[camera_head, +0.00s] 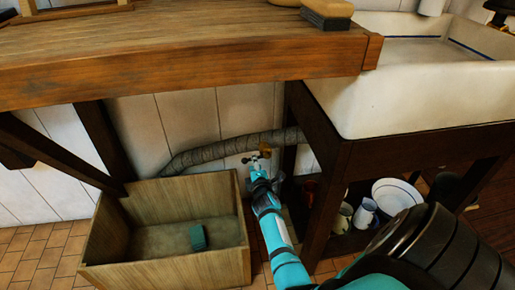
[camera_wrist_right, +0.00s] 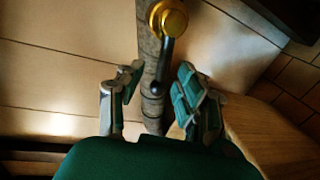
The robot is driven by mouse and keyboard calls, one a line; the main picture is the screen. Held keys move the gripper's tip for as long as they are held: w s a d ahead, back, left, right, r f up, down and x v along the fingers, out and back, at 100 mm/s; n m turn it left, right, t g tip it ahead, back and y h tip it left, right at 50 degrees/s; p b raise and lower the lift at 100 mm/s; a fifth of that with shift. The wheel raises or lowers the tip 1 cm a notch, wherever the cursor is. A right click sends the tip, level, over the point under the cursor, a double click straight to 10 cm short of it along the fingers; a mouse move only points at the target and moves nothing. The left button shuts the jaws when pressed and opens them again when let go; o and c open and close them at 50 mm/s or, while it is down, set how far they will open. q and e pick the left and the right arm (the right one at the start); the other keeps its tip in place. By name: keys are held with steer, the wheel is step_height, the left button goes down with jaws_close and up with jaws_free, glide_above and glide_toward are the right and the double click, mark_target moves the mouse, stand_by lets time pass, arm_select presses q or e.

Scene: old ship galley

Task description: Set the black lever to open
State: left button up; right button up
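The black lever (camera_wrist_right: 160,65) shows in the right wrist view. It runs from a round brass valve (camera_wrist_right: 169,17) to a dark knob at its lower end. The valve sits on a grey wrapped pipe (camera_wrist_right: 152,50). My right gripper (camera_wrist_right: 158,92) is open, with one finger on each side of the lever's knob; I cannot tell whether either finger touches it. In the head view my right gripper (camera_head: 254,161) reaches the brass valve (camera_head: 265,149) on the pipe (camera_head: 220,149) under the counter; the lever is not clear there. My left gripper is not in view.
A wooden crate (camera_head: 165,271) holding a green block (camera_head: 198,237) stands left of my right arm. The wooden counter (camera_head: 190,60) overhangs the pipe. The white sink (camera_head: 420,100) stands on a dark frame at right, with jugs (camera_head: 365,213) and a plate (camera_head: 397,192) below.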

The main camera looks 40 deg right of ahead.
steer(key=v, duration=0.7)
steer(key=shift+s+a, duration=0.25)
steer(key=shift+s, duration=0.05)
